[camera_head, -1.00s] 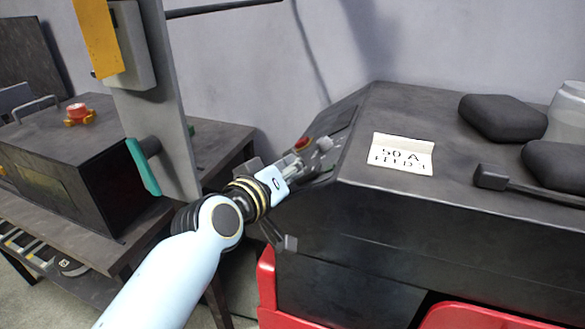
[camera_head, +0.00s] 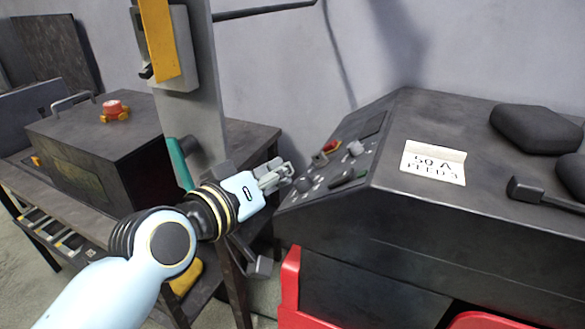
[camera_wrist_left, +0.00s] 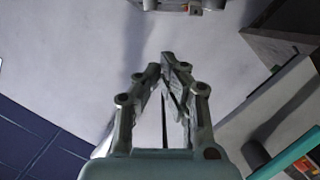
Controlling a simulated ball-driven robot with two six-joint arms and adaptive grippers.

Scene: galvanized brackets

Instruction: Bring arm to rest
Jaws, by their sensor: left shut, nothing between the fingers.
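My left gripper (camera_head: 276,177) shows in the head view, just left of the sloped control panel (camera_head: 335,160) of a dark cabinet. Its fingers are shut with nothing between them, and it appears apart from the panel. In the left wrist view the fingertips (camera_wrist_left: 170,58) meet, with a pale grey surface behind them. My light blue left arm comes in from the lower left. My right gripper is in neither view.
A grey post (camera_head: 193,110) with a teal handle (camera_head: 180,162) stands close behind my left arm. A dark box with a red button (camera_head: 115,109) sits on the left bench. A paper note (camera_head: 433,162) and dark pads (camera_head: 537,129) lie on the cabinet top. Red parts (camera_head: 290,285) stand below.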

